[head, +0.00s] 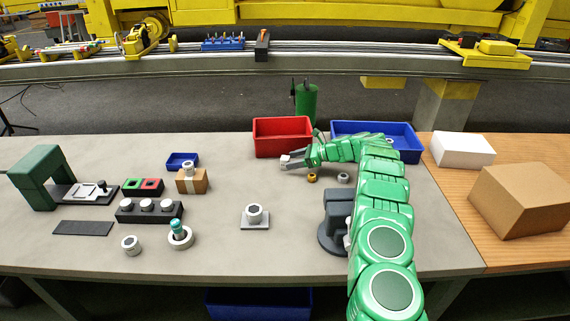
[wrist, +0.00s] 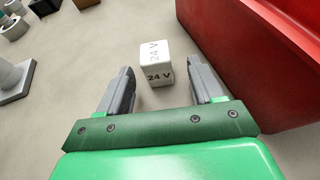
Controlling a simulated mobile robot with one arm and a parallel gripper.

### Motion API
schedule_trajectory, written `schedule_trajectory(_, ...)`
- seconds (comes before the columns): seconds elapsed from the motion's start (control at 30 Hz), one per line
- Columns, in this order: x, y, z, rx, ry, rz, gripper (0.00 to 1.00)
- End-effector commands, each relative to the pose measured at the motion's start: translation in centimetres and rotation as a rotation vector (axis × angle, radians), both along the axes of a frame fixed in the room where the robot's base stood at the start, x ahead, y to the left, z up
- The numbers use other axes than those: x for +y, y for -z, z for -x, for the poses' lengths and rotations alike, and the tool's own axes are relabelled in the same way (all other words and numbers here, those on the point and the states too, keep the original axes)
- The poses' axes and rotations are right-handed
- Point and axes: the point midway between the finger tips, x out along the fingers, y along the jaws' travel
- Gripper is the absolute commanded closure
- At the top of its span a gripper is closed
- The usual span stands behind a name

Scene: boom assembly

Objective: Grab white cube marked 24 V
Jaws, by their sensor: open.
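The white cube marked 24 V (wrist: 155,64) stands on the grey table in the wrist view. It lies just ahead of my gripper, roughly between the lines of the two fingers and nearer the right one. My gripper (wrist: 158,80) is open and empty, with one finger on each side of the gap. In the head view the small white cube (head: 285,159) shows at the tip of my gripper (head: 288,163), in front of the red bin. The far sides of the cube are hidden.
The red bin (head: 282,136) stands close to the right of the cube in the wrist view. A blue bin (head: 408,141) is behind my arm.

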Motion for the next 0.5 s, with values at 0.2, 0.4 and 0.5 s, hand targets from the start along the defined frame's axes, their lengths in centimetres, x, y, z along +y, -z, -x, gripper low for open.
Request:
schedule_trajectory(0.2,1.4,0.5,-0.2,0.001,-0.003,0.000,0.34)
schedule_trajectory(0.4,3.7,0.9,-0.4,0.003,-0.005,-0.002,0.34)
schedule_trajectory(0.5,4.9,1.4,-0.6,0.003,-0.004,-0.001,0.34)
